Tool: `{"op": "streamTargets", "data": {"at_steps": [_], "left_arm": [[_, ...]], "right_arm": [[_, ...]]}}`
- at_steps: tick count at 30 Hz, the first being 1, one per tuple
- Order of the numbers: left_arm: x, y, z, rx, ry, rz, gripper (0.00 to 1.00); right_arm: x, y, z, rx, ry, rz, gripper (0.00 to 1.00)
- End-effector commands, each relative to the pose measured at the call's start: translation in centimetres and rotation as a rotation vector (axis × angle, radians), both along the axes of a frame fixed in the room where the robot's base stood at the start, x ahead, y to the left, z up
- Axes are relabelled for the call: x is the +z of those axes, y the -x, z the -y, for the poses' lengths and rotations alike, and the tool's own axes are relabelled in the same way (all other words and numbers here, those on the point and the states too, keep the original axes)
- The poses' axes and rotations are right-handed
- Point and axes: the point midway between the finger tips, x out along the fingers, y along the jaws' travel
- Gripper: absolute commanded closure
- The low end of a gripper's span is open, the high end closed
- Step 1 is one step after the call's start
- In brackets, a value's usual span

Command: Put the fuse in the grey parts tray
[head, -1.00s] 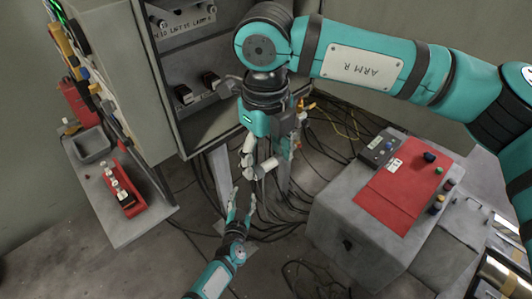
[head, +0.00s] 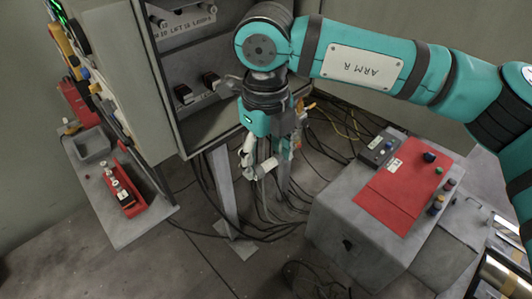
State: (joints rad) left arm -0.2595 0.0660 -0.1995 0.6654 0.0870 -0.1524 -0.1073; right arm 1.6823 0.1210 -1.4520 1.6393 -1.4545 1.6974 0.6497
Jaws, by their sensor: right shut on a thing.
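My right gripper (head: 257,160) hangs from the arm in front of the open cabinet and points down. It is shut on a pale cylindrical thing that looks like the fuse (head: 266,167), held above the floor; the fingers and the arm partly hide it. The grey parts tray (head: 92,146) is a small open box on the grey bench at the far left, well apart from the right gripper. Its inside looks empty, though it is small in view. My left gripper is not in view.
A red tray (head: 128,207) with white and dark parts lies on the grey bench (head: 150,224), nearer than the grey tray. The cabinet (head: 205,126) stands between bench and right gripper. Cables cover the floor. A grey box with a red panel (head: 402,190) stands right.

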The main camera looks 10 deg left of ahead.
Motion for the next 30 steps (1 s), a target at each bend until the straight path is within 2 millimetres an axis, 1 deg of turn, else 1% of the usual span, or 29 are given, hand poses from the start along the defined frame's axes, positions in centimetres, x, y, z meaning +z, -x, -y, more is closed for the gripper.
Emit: {"op": "streamTargets", "data": {"at_steps": [1, 3, 6, 10, 14, 17, 20, 23, 30], "left_arm": [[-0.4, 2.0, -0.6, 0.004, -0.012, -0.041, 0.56], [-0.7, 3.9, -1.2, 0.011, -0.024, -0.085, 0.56], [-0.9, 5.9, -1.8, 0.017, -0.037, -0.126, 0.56], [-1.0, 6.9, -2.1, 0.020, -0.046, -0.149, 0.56], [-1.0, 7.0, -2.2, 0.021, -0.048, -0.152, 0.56], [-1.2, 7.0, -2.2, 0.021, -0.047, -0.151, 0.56], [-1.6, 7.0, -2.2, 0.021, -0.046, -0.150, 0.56], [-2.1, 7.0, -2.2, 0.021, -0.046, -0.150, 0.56], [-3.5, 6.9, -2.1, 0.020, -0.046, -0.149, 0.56]], "right_arm": [[0.0, 0.0, 0.0, 0.000, 0.000, 0.000, 0.71], [0.0, 0.0, 0.0, 0.000, 0.000, 0.000, 0.71], [0.0, 0.0, 0.0, 0.000, 0.000, 0.000, 0.71], [0.0, 0.0, 0.0, 0.000, 0.000, 0.000, 0.71], [0.0, 0.0, 0.1, 0.005, 0.000, 0.000, 0.71], [-0.4, -0.3, 0.7, 0.048, 0.001, 0.002, 0.71], [-1.1, -0.8, 2.2, 0.160, 0.002, 0.005, 0.71], [-2.1, -1.5, 4.5, 0.338, 0.005, 0.008, 0.71], [-5.0, -2.4, 10.8, 0.866, 0.015, 0.011, 0.71]]}}
